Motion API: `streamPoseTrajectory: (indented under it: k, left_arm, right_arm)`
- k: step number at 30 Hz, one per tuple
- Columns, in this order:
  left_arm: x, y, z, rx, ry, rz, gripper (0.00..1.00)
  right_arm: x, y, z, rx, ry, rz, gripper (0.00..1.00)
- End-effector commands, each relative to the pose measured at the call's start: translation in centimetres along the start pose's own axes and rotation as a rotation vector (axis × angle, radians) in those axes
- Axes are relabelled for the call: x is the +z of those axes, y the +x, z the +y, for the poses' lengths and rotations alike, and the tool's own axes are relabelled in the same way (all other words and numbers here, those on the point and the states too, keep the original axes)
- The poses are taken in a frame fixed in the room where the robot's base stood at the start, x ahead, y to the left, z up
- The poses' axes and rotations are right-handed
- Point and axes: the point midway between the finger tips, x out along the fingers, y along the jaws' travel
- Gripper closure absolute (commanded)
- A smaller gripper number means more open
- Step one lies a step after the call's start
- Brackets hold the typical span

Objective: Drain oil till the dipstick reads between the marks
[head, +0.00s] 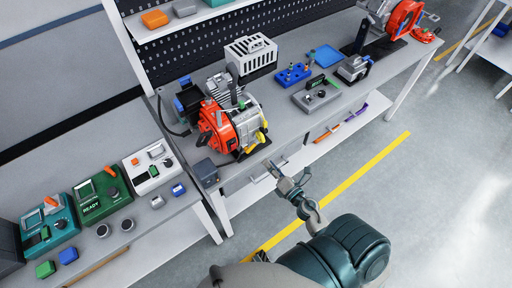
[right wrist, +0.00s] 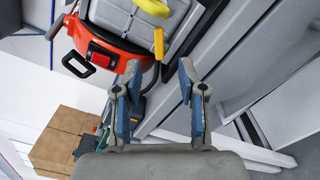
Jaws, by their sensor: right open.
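The red and grey engine (head: 228,125) stands on the workbench in the head view, with yellow parts (head: 262,137) on its right side. In the right wrist view the engine (right wrist: 110,45) fills the upper left. I cannot tell which yellow part is the dipstick; no marks or oil level are readable. My right gripper (head: 284,175) is open and empty, in front of the bench edge, apart from the engine; its spread fingers show in the wrist view (right wrist: 158,82). My left gripper is out of view.
A grey slotted cover (head: 251,54), a blue tray (head: 325,55) and a blue holder (head: 293,75) lie behind the engine. A small dark box (head: 205,172) sits at the bench corner. Several tester units, one a green unit (head: 101,193), stand on the left table. The floor in front is clear.

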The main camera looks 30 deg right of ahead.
Motion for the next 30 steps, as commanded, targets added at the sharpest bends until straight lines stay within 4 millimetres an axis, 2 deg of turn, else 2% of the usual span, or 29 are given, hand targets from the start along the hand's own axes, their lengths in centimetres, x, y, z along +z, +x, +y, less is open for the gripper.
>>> streamPoseTrajectory:
  k: [1, 6, 12, 17, 25, 30]
  left_arm:
    - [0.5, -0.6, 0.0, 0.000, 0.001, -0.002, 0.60]
    - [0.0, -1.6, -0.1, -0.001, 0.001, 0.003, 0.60]
    - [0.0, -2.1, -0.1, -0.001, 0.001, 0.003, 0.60]
    - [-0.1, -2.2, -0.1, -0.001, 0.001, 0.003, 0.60]
    - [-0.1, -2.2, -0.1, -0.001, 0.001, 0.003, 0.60]
    - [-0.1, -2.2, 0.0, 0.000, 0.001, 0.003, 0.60]
  right_arm:
    - [0.3, 1.4, 0.4, 0.004, -0.001, -0.001, 0.59]
    - [0.2, 5.2, 0.3, 0.002, -0.001, -0.002, 0.59]
    - [0.0, 8.2, 0.1, 0.000, -0.001, 0.000, 0.59]
    - [-0.1, 9.1, 0.0, 0.000, 0.000, 0.001, 0.59]
    - [0.0, 9.2, 0.0, 0.000, -0.001, 0.000, 0.59]
    - [0.0, 9.2, 0.0, -0.001, -0.001, 0.000, 1.00]
